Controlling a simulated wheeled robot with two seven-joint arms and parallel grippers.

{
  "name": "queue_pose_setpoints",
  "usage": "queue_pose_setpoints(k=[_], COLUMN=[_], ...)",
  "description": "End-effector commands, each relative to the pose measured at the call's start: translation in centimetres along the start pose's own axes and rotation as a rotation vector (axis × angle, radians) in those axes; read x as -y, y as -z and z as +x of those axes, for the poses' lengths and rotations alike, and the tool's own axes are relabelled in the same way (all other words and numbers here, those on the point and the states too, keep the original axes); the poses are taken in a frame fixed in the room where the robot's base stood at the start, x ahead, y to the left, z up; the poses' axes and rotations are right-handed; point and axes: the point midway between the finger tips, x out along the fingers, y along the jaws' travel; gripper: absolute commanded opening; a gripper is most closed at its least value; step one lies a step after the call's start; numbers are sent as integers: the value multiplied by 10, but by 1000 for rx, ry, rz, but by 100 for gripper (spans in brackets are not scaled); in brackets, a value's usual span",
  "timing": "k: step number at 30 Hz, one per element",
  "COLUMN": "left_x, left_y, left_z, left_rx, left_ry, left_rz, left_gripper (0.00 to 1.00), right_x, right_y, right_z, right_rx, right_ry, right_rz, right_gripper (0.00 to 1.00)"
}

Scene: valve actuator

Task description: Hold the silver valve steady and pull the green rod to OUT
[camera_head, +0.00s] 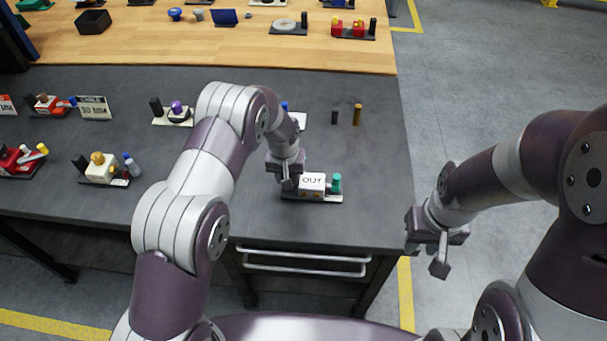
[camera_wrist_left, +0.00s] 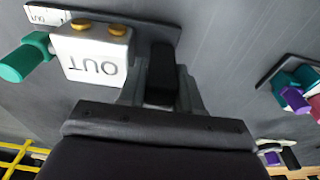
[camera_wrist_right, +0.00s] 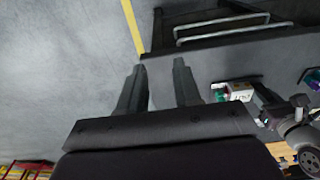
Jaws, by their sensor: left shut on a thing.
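The silver valve (camera_head: 312,184), a pale block marked OUT, sits on a dark base plate near the table's front edge. It also shows in the left wrist view (camera_wrist_left: 92,52), with two brass knobs. The green rod (camera_head: 336,183) sticks out of the block's right side; its thick green end shows in the left wrist view (camera_wrist_left: 24,60). My left gripper (camera_head: 288,184) is shut on the black post (camera_wrist_left: 160,72) at the valve's other end. My right gripper (camera_head: 426,258) is open and empty, off the table's right edge, apart from the valve; its parted fingers show in the right wrist view (camera_wrist_right: 160,75).
Dark and brass pegs (camera_head: 357,114) stand behind the valve. Other valve-like assemblies (camera_head: 103,167) lie to the left on the dark table (camera_head: 372,205). A drawer handle (camera_head: 305,270) juts below the front edge. The table right of the green rod is clear.

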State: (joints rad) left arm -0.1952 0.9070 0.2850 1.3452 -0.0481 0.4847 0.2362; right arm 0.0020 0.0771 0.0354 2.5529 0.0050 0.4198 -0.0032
Motion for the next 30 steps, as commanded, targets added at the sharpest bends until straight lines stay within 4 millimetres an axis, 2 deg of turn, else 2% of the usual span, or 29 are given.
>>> queue_pose_setpoints(k=[2,5,6,8,9,11,12,15,18,20,23,25,30], left_x=[0,0,0,0,0,0,0,0,0,0,0,0,0], left_y=[-2,-2,-2,-1,-2,-2,-2,-2,-2,-3,-3,-3,-4], left_z=[2,1,1,1,1,2,2,2,2,2,3,3,3], left_rx=[5,4,4,4,4,4,4,5,6,7,8,8,10], left_ry=[1,1,1,1,1,1,1,1,1,1,1,1,2], left_rz=[0,0,0,0,0,0,0,0,0,0,0,0,0], left_gripper=[0,0,0,0,0,0,0,0,0,0,0,0,0], right_x=[-14,-44,-50,-48,-41,-25,-10,25,51,61,72,79,103], right_y=[16,92,126,173,199,230,243,254,248,241,225,223,228], right_z=[20,52,63,77,85,94,98,102,94,85,80,81,106], right_rx=[42,-86,-167,-290,-370,-477,-535,-626,-654,-651,-623,-619,-615], right_ry=[-31,-120,-136,-131,-107,-43,15,183,338,413,518,550,551], right_rz=[-43,-258,-353,-496,-591,-733,-824,-1025,-1176,-1232,-1254,-1231,-1225], right_gripper=[33,33,33,33,33,33,33,33,33,33,33,33,33])
